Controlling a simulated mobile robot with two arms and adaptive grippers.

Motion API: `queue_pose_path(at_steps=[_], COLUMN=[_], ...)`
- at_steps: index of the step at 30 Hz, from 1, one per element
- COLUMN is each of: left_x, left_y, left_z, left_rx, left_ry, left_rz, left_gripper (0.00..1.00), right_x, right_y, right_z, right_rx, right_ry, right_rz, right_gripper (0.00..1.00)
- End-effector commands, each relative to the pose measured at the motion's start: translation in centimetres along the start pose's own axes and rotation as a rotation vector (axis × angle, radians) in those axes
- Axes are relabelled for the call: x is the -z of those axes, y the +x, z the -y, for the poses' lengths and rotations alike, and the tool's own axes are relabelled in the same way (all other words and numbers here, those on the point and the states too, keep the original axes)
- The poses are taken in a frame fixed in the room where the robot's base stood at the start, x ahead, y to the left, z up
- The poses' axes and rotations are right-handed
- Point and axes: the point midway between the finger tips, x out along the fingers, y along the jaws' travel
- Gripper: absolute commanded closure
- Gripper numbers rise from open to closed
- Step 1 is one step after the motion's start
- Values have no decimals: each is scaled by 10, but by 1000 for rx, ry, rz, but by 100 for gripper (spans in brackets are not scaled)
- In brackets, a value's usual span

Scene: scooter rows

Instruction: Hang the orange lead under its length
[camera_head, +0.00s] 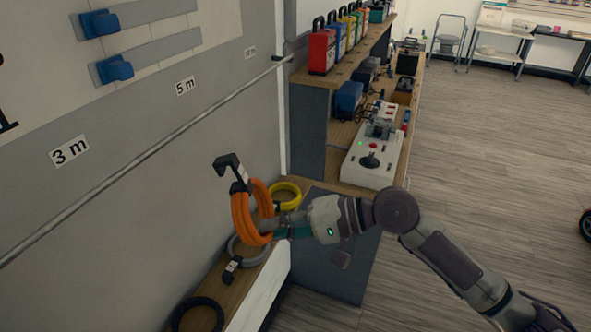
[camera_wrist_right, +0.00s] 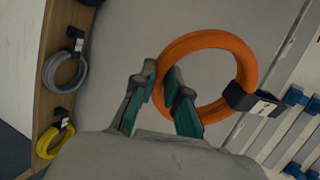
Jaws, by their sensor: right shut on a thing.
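The orange lead (camera_head: 240,217) is a coil with a black hook (camera_head: 229,167) at its top. My right gripper (camera_head: 268,226) is shut on the coil's side and holds it up in front of the grey wall, above the bench. In the right wrist view, the fingers (camera_wrist_right: 165,95) grip the orange ring (camera_wrist_right: 245,62); its black hook (camera_wrist_right: 252,100) carries a white label too small to read. My left gripper is out of view.
A yellow coil (camera_head: 286,194), a grey coil (camera_head: 247,255) and a black coil (camera_head: 197,314) lie on the wooden bench below. A shelf unit (camera_head: 309,130) with coloured cases and a control box (camera_head: 371,162) stands to the right. The rail's visible stretch is bare.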

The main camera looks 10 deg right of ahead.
Motion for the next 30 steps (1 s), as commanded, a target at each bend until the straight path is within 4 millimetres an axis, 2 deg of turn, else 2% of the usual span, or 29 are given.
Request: queue_pose_path(at_steps=[1, 3, 6, 11, 15, 30], left_x=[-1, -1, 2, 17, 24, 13], left_y=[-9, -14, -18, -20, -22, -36], left_z=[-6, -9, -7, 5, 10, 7], left_rx=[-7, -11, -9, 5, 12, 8], left_ry=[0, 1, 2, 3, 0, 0], left_rz=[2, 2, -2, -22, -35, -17], left_gripper=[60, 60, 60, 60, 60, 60], right_x=[13, 34, 56, 71, 74, 86], right_y=[-7, -19, -33, -44, -41, -6], right_z=[14, 27, 34, 38, 40, 53], right_rx=[90, 196, 284, 339, 343, 342], right_ry=[27, 42, 49, 48, 48, 47], right_rz=[-60, -151, -248, -318, -323, -321], right_gripper=[100, 100, 100, 100, 100, 100])
